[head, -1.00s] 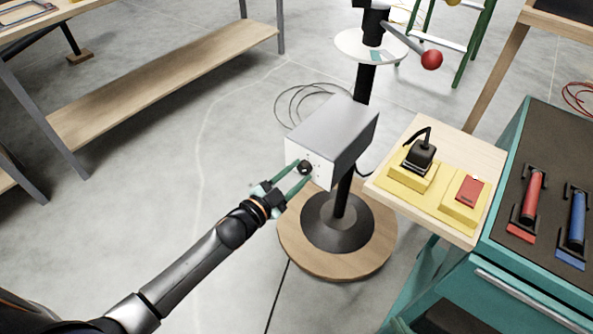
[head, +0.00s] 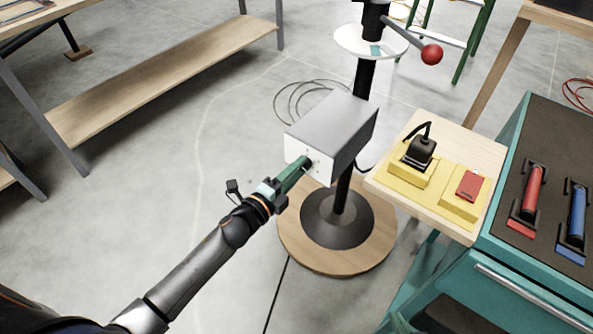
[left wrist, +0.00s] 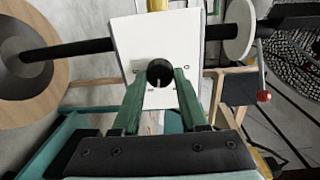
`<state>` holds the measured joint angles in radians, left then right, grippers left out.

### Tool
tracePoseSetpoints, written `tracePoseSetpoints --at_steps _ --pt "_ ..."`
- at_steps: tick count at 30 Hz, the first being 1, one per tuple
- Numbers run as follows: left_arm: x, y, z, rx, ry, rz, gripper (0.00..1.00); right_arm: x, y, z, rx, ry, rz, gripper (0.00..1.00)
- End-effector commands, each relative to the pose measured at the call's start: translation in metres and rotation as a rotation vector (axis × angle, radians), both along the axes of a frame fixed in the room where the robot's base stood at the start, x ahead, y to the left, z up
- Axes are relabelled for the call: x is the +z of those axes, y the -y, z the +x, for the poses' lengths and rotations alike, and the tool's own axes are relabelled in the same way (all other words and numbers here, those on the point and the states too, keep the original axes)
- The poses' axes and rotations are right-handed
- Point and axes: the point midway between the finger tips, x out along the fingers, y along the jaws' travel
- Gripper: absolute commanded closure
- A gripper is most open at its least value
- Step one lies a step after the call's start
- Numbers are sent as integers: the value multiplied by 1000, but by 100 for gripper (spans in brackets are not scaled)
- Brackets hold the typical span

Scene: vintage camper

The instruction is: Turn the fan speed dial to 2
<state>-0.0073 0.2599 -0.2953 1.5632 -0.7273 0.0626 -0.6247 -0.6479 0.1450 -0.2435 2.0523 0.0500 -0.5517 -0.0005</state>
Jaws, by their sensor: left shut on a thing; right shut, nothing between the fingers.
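The grey box (head: 335,125) with a white front panel (head: 297,149) is fixed to a black post. Its black round dial (left wrist: 160,73) sits on the white panel in the left wrist view, with small marks around it. A light pointer line shows on the dial, but I cannot read which number it points at. My left gripper (head: 306,162) reaches the panel from the front. In the left wrist view its green fingers (left wrist: 161,77) are shut on the dial, one on each side. My right gripper is not in view.
A wooden shelf with yellow blocks (head: 455,208), a black plug (head: 420,152) and a red switch (head: 469,185) stands right of the box. A lever with a red knob (head: 432,54) is above. The floor left of the box is clear.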

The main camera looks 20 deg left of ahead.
Motion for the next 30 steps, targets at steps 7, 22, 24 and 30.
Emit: tracePoseSetpoints --at_steps 7,22,24,30 --pt "-1 1 0 -2 58 160 100 -1 1 2 -2 9 0 100" --pt "-1 1 0 -1 103 285 100 -7 3 -2 -5 -1 -4 100" --pt "-1 1 0 -2 104 287 100 -7 3 -2 -5 -1 -4 100" --pt "-1 1 0 -2 104 286 100 -7 4 -2 -4 -2 -6 100"
